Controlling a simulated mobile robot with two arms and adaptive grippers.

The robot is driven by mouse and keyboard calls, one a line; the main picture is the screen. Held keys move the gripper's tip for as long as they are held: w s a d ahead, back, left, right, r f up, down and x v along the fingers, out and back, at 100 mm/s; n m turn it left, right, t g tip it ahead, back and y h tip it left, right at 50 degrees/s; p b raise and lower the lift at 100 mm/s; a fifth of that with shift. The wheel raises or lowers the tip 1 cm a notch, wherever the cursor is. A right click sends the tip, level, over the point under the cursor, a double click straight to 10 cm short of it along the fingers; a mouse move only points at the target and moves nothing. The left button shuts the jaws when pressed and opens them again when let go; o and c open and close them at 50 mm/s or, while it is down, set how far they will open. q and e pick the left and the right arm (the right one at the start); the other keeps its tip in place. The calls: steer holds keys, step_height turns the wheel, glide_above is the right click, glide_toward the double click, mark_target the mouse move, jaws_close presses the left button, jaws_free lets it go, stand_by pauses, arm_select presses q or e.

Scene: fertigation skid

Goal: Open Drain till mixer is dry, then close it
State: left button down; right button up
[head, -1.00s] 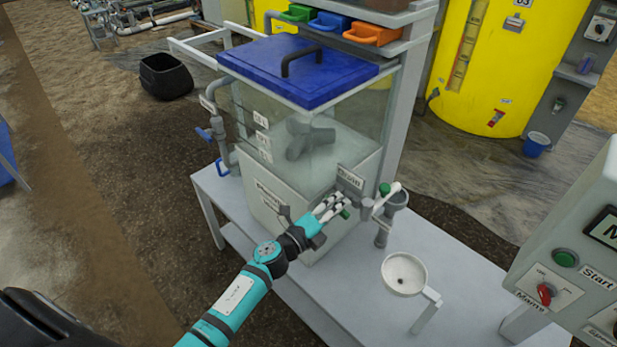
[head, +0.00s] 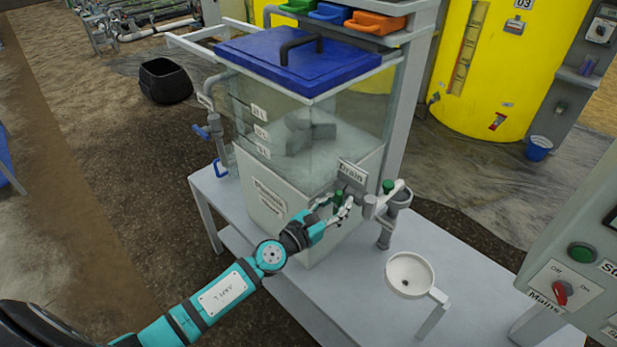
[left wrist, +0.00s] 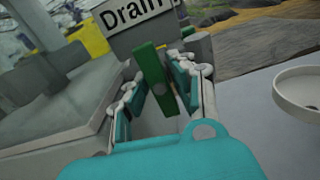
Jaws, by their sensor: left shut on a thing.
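The mixer is a clear-walled tank (head: 350,115) with a blue lid (head: 300,62) and a pale lower part. A grey fitting shows through its wall; I cannot tell the liquid level. The Drain label (head: 352,171) is on its front right, and it also shows in the left wrist view (left wrist: 138,14). Below it is the green drain handle (left wrist: 155,80), also in the head view (head: 338,199). My left gripper (head: 337,207) is shut on this handle, with a finger on each side in the left wrist view (left wrist: 165,95). My right gripper is not in view.
A white bowl (head: 410,274) is on the bench (head: 340,285). A control panel (head: 575,265) is at right, a yellow tank (head: 490,70) behind.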

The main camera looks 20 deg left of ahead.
arm_select(q)
steer(key=c, duration=1.1)
jaws_free()
steer(key=shift+s, duration=0.1)
steer(key=shift+b+v, duration=0.5)
steer(key=shift+v, duration=2.65)
steer(key=shift+s+a, duration=0.15)
steer(key=shift+s, duration=0.15)
steer(key=shift+r, duration=0.1)
